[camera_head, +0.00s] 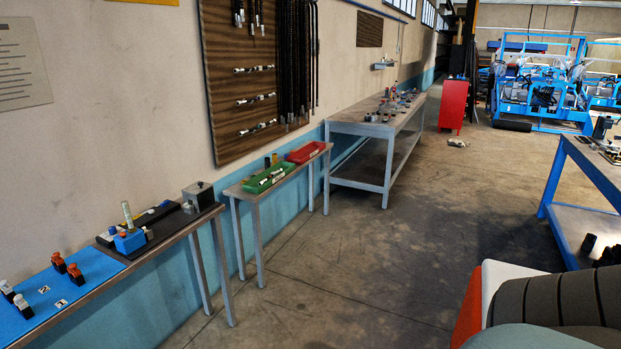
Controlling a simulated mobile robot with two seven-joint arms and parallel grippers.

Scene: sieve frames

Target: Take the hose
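Several long dark hoses (293,60) hang in a bundle on the right part of a brown slatted board (226,75) on the left wall. They hang roughly vertically, and their lower ends reach near the board's bottom edge. Shorter dark pieces (238,12) hang at the board's top, cut off by the picture edge. Neither of my grippers is in view. I cannot tell which single hose is meant.
Below the board stands a narrow table with a green tray (262,187) and a red tray (318,147). A longer grey workbench (345,128) stands beyond it. A blue-topped table (95,282) is at front left. A red cabinet (453,105) stands farther back. The middle floor is clear.

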